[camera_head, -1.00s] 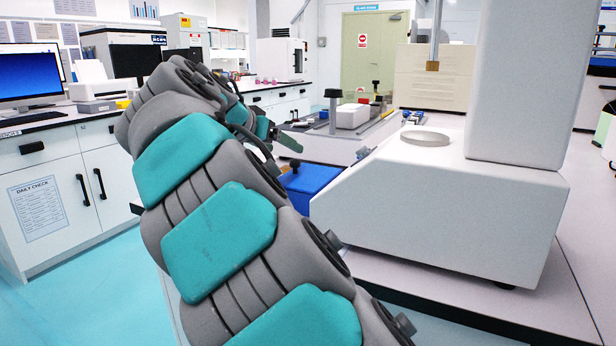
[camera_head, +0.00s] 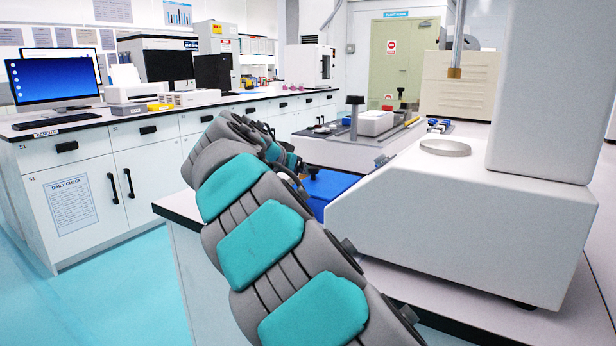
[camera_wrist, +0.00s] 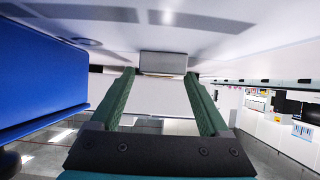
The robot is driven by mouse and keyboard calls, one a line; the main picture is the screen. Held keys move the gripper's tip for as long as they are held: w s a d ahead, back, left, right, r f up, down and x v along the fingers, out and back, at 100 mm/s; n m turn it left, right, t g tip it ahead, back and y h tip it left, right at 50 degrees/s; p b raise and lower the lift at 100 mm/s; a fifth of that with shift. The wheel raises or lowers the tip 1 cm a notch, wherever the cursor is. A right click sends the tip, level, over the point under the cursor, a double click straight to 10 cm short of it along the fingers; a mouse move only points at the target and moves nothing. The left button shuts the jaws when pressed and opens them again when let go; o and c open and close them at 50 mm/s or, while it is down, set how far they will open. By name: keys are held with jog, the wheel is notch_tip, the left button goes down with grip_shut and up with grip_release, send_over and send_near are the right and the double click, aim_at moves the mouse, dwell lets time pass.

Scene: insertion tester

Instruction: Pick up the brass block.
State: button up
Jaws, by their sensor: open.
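In the wrist view, which looks upside down, my gripper (camera_wrist: 160,74) has its two green fingers apart. A small grey-looking block (camera_wrist: 163,63) stands on the pale bench surface just past the fingertips, roughly centred between them. I cannot tell from its shaded face whether it is the brass block. In the head view, a small brass-coloured piece (camera_head: 454,73) sits at the lower end of the tester's vertical rod (camera_head: 458,38). My arm covers the middle of the head view, and the fingers cannot be made out there.
A blue box (camera_head: 326,190) is beside my arm, and it fills the left of the wrist view (camera_wrist: 40,70). The large white tester (camera_head: 460,225) with a round plate (camera_head: 445,147) stands to the right. Cabinets (camera_head: 85,195) line the left, with open floor before them.

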grip_shut()
dwell(0.7)
